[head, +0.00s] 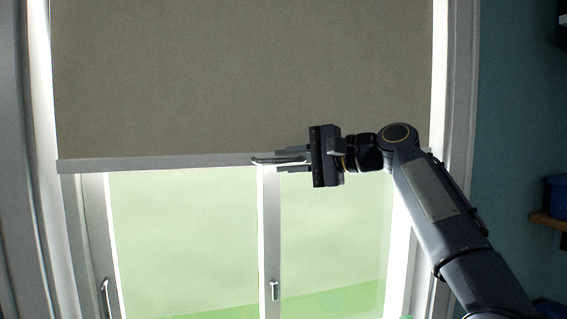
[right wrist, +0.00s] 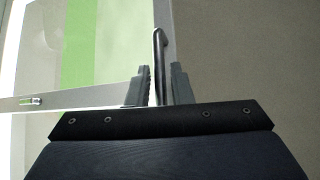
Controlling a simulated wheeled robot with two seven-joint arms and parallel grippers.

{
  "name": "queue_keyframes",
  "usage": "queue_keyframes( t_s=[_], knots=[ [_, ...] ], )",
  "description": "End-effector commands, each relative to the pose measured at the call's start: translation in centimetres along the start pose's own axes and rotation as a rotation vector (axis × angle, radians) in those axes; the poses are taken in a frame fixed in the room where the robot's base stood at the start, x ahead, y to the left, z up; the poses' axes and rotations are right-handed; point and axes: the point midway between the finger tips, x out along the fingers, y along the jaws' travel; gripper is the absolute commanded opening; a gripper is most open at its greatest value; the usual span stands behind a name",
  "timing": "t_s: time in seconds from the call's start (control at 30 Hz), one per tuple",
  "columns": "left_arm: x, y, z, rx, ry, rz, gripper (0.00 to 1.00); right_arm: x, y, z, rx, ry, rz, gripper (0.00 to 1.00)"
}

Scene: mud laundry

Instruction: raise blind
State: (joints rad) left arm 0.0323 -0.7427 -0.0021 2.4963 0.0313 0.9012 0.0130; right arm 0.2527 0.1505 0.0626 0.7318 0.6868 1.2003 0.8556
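The grey-brown roller blind (head: 240,75) covers the upper part of the window, and its pale bottom bar (head: 160,163) hangs across it. A thin metal pull handle (head: 262,162) sits on the bar near its middle. My right gripper (head: 290,161) comes in from the right with one finger above the handle and one below. In the right wrist view, the handle (right wrist: 159,50) runs between the two fingers (right wrist: 160,85). They are very close to it; whether they press on it is unclear. My left gripper is not in view.
Below the bar is the window glass (head: 180,240), with white frames, a middle post (head: 269,230) and a small window handle (head: 275,290). A wooden shelf (head: 548,220) with a blue box (head: 556,195) is at the right wall.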

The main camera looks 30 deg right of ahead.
Motion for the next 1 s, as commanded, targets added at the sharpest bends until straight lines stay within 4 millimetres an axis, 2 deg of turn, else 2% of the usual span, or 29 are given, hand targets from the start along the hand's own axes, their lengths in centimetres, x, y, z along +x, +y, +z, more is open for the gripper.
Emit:
queue_keyframes(
  t_s=[0.2, 0.4, 1.0],
  knots=[
    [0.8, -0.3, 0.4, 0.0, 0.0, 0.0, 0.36, -4.0, 0.1, -0.1, -0.002, 0.006, -0.002, 0.2],
    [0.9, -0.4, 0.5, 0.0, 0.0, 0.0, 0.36, -6.1, 0.1, -0.1, 0.0, 0.003, -0.001, 0.2],
    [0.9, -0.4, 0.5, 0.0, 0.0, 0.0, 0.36, -6.4, 0.1, 0.0, -0.001, 0.0, 0.001, 0.2]
  ],
)
